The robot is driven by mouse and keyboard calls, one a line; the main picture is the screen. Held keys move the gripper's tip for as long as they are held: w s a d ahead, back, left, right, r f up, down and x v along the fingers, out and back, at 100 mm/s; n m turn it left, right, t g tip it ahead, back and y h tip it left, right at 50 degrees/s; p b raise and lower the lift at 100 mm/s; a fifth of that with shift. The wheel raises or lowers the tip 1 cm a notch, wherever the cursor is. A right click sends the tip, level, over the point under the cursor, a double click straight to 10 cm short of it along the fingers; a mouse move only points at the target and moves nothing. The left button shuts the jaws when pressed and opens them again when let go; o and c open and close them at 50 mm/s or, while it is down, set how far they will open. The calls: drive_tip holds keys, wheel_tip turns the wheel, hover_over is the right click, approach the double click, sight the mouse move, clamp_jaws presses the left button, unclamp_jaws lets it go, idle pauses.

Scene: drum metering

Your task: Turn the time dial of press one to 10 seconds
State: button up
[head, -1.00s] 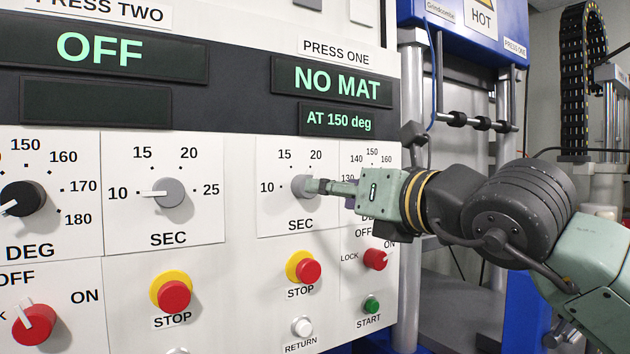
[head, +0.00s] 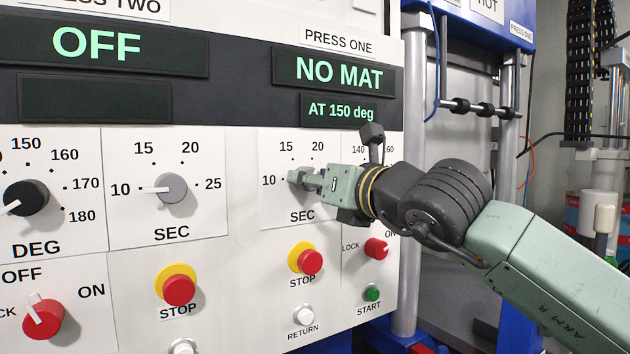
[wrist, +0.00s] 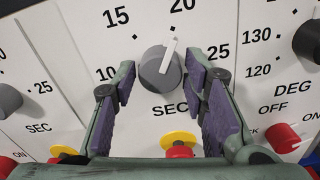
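The time dial of press one (wrist: 158,70) is a grey knob with a white pointer on the SEC scale. In the wrist view its pointer is turned up and slightly right, toward the 20 mark. My gripper (wrist: 162,66) is open, with one purple-padded finger on each side of the knob and a gap showing on both sides. In the head view my gripper (head: 306,180) reaches the dial from the right and hides most of it, including its pointer.
Below the dial are a red STOP button (head: 310,262), a white RETURN button (head: 304,315) and a green START button (head: 372,293). A red lock switch (head: 376,248) sits close below my wrist. Press two's similar time dial (head: 172,188) is to the left, pointing to 10.

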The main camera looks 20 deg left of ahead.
drive_tip(key=c, duration=0.8)
drive_tip(key=shift+o, duration=0.2)
drive_tip(key=shift+f+n+b, duration=0.1)
drive_tip(key=shift+n+b, duration=0.2)
drive_tip(key=shift+b, duration=0.15)
drive_tip(key=shift+r+n+b, duration=0.2)
drive_tip(key=shift+n+b, duration=2.25)
drive_tip(key=shift+n, duration=9.15)
